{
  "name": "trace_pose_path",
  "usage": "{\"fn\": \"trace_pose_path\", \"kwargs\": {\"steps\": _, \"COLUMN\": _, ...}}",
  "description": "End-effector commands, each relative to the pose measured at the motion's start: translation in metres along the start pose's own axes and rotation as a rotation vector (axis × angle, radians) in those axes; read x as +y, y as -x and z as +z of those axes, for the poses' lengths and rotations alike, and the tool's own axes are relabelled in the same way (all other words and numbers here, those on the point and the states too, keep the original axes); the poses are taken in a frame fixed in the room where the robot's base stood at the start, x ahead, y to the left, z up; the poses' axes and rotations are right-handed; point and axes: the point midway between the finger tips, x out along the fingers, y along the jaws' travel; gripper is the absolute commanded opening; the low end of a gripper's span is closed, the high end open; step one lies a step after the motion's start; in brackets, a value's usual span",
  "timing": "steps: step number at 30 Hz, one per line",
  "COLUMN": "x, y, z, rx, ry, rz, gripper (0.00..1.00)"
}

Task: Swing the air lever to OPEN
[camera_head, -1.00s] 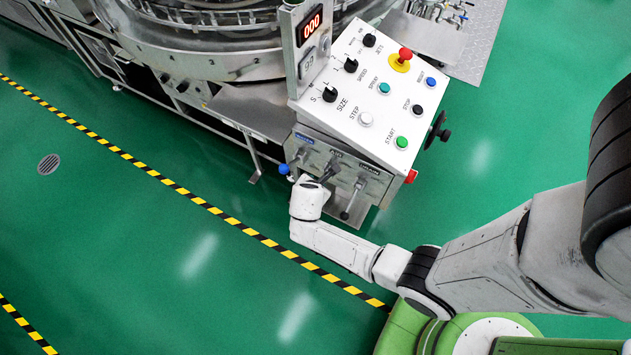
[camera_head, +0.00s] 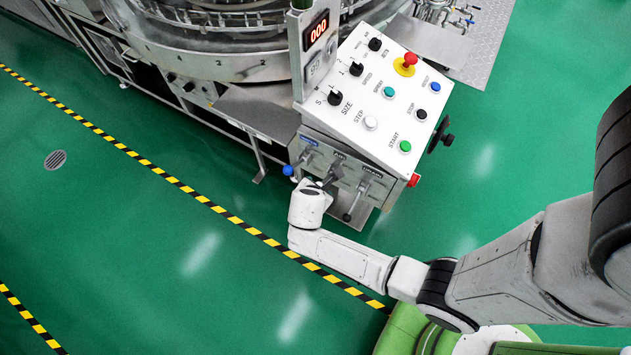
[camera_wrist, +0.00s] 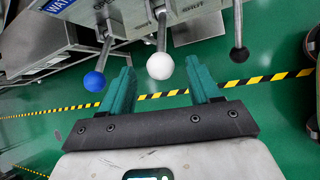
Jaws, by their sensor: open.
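The front face of the control box carries three levers in a row. In the wrist view the middle lever ends in a white ball knob (camera_wrist: 159,66); I take it as the air lever, though its label is not readable there. My gripper (camera_wrist: 160,72) is open, with its green fingers on either side of the white knob. I cannot tell whether either finger touches it. In the head view the middle lever (camera_head: 332,172) is partly hidden by my wrist. Its OPEN mark is not legible.
A blue-knobbed lever (camera_wrist: 94,80) hangs close to the left finger, under a blue label starting "WAT". A black-knobbed lever (camera_wrist: 239,54) hangs to the right. Above is the sloped button panel (camera_head: 375,95). The green floor (camera_head: 140,230) in front is clear.

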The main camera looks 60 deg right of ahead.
Motion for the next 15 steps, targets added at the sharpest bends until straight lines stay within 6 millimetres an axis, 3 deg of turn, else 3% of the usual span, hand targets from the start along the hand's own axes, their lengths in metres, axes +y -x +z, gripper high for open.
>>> {"fn": "trace_pose_path", "kwargs": {"steps": 6, "x": 0.000, "y": 0.038, "z": 0.001, "rx": 0.001, "ry": 0.000, "rz": 0.001, "gripper": 0.62}}
{"fn": "trace_pose_path", "kwargs": {"steps": 15, "x": 0.000, "y": 0.055, "z": 0.000, "rx": 0.000, "ry": 0.000, "rz": -0.001, "gripper": 0.62}}
